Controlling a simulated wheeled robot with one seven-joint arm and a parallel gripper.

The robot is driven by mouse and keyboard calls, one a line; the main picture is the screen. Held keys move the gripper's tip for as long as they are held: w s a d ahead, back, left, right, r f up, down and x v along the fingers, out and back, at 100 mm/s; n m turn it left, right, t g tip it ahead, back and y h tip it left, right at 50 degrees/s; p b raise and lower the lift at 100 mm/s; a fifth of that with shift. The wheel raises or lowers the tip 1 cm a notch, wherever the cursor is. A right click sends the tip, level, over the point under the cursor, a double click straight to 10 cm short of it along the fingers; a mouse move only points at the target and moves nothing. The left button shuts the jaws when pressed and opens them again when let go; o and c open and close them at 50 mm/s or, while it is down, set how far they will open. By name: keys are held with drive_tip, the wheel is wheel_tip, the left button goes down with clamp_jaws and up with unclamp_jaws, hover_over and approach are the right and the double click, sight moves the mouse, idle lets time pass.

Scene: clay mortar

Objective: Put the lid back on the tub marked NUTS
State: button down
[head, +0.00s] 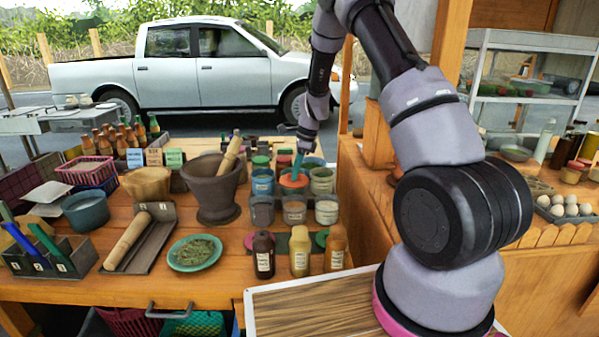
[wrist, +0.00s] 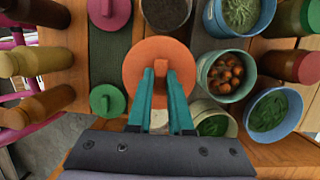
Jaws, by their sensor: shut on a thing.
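My gripper (head: 298,165) has teal fingers, shut on the knob of a round orange lid (head: 292,181). In the wrist view the gripper (wrist: 160,88) grips this knob, and the flat lid (wrist: 148,52) spreads around it. I cannot read the tub labels, so I cannot confirm which tub is marked NUTS.
Open tubs crowd around, including a dark-filled one (wrist: 166,12) and green-filled ones (wrist: 238,14), (wrist: 274,110). A pink lid (wrist: 109,13) and a green lid (wrist: 107,100) lie beside the sauce bottles (head: 300,250). A stone mortar (head: 214,192) stands left.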

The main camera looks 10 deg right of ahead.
drive_tip(key=shift+f, duration=3.15)
drive_tip(key=shift+f, duration=0.15)
drive_tip(key=shift+c, duration=1.3)
unclamp_jaws()
drive_tip(key=shift+r, duration=3.5)
